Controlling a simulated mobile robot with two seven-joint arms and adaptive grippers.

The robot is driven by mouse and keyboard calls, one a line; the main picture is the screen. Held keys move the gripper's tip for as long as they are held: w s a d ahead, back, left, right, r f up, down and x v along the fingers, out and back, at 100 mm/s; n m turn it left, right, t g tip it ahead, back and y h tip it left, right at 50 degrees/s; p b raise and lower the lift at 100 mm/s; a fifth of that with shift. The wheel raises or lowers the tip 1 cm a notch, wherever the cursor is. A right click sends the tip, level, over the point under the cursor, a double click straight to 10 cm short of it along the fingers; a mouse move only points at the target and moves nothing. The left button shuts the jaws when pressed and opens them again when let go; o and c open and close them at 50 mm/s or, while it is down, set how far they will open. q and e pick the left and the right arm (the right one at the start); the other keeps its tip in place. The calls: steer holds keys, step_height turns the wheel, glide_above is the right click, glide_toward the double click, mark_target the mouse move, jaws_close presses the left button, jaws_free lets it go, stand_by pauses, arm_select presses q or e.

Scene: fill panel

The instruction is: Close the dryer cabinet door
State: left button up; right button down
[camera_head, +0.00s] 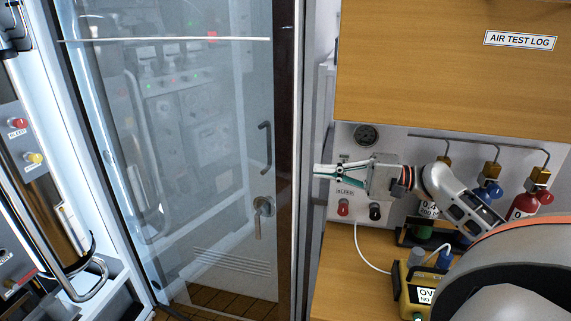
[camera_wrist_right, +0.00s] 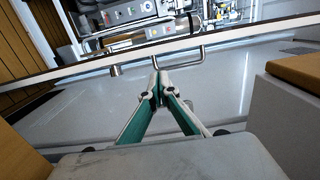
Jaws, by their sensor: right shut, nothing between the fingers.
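The glazed door (camera_head: 195,150), which I take to be the dryer cabinet door, stands as a tall, see-through panel in the middle of the head view. Its pale right edge (camera_head: 300,130) runs top to bottom. A bar handle (camera_head: 266,148) and a lever latch (camera_head: 262,207) show left of that edge. My right gripper (camera_head: 317,171) is shut and empty, its tips pointing left just beside this edge; whether they touch cannot be told. In the right wrist view my shut fingertips (camera_wrist_right: 160,77) point towards a bar handle (camera_wrist_right: 187,60) near a long pale edge (camera_wrist_right: 240,37).
A wooden bench (camera_head: 340,275) with a yellow device (camera_head: 410,290) and small bottles lies below my right arm. A wooden board (camera_head: 430,70) labelled AIR TEST LOG hangs above it. A metal rail (camera_head: 85,285) and a button panel (camera_head: 20,130) stand at far left.

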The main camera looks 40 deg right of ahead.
mark_target(284, 169)
steer(key=p+x, duration=0.1)
steer(key=x, duration=0.7)
steer(key=shift+a+r, duration=0.1)
steer(key=shift+a, duration=0.2)
steer(key=shift+w+a, duration=0.4)
steer(key=shift+w, duration=0.05)
steer(key=shift+a, duration=0.1)
